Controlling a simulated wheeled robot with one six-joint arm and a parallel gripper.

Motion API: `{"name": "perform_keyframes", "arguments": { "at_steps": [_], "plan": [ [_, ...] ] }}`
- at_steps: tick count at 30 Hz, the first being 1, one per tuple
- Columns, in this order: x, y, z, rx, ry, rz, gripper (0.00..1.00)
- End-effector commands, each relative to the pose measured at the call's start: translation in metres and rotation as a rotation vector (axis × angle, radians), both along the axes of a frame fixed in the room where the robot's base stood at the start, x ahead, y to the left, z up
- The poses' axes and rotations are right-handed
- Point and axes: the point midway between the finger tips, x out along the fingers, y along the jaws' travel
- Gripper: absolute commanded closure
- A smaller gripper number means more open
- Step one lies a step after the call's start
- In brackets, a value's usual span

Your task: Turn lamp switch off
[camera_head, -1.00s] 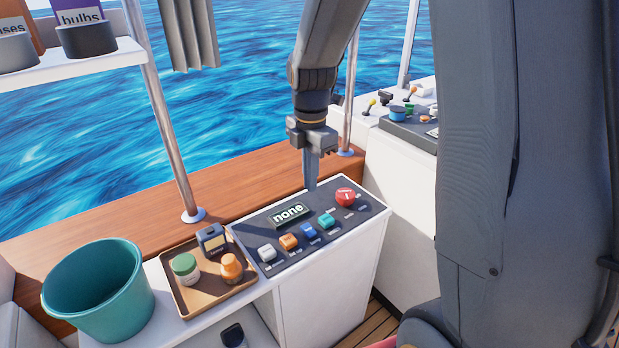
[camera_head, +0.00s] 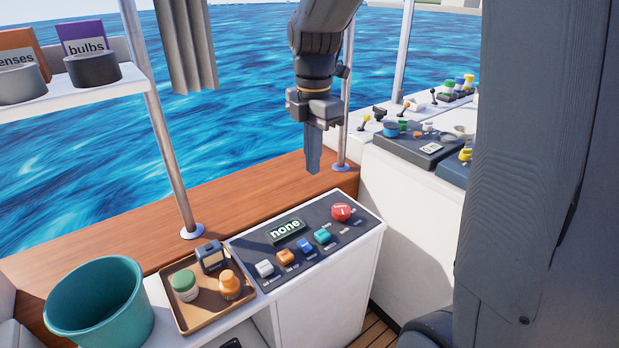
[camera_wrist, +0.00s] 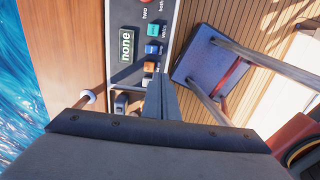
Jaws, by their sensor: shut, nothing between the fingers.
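My gripper (camera_head: 314,168) is shut and empty, pointing down above the back of a dark switch panel (camera_head: 260,254) on a white cabinet. The panel carries a row of coloured switches: white (camera_head: 265,268), orange (camera_head: 285,257), blue (camera_head: 304,245) and teal (camera_head: 322,235). A red round button (camera_head: 341,211) sits at its right end. A small display (camera_head: 285,230) reads "none". In the wrist view, the shut fingers (camera_wrist: 162,82) point toward the panel and partly cover the area near the white switch. The small labels are too small to read surely, so I cannot tell which switch is the lamp's.
A brown tray (camera_head: 188,322) with a green-lidded jar, an orange item and a small dark device stands left of the panel. A teal bucket (camera_head: 98,305) is farther left. A metal post (camera_head: 172,150) rises behind. More consoles (camera_head: 410,148) stand at the right.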

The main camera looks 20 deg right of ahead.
Motion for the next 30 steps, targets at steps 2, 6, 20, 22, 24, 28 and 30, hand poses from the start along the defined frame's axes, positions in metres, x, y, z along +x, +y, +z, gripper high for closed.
{"name": "perform_keyframes", "arguments": {
  "at_steps": [2,6,20,22,24,28,30],
  "plan": [
    [-0.001,-0.001,0.01,0.0,-0.003,0.0,1.0],
    [-0.003,-0.001,0.02,-0.001,-0.001,0.0,1.0],
    [-0.004,-0.001,0.022,0.0,0.0,0.0,1.0],
    [-0.005,-0.001,0.022,0.0,0.0,-0.003,1.0],
    [-0.006,-0.001,0.019,0.0,0.0,-0.026,1.0],
    [-0.015,0.0,0.006,0.001,-0.003,-0.169,1.0],
    [-0.024,0.002,-0.005,0.002,-0.006,-0.302,1.0]
  ]
}}
